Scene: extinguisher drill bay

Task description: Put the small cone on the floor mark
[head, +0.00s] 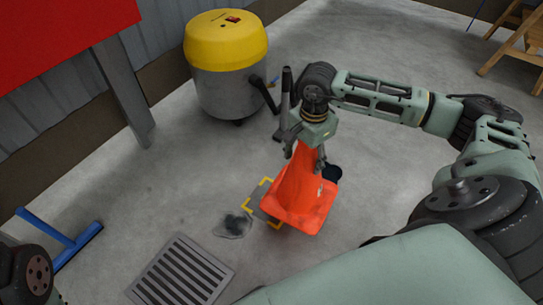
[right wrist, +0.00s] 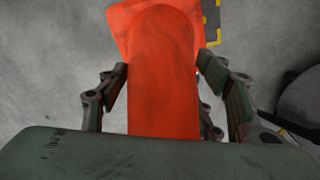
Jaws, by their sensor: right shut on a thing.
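The small orange cone (head: 300,195) is upright or nearly so, its wide square base down, in the grip of my right gripper (head: 306,150). In the right wrist view the cone (right wrist: 165,70) fills the space between the two fingers (right wrist: 175,90). The floor mark (head: 264,183), a grey patch with yellow corner brackets, shows just left of the cone's base, which hides part of it. A bracket of the mark also shows in the right wrist view (right wrist: 213,22). I cannot tell whether the base touches the floor. My left gripper is not in view.
A yellow-topped vacuum drum (head: 226,65) stands behind. A floor grate (head: 182,272) and a dark wet-looking patch (head: 233,226) lie left of the cone. A blue-handled tool (head: 66,239) lies at left.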

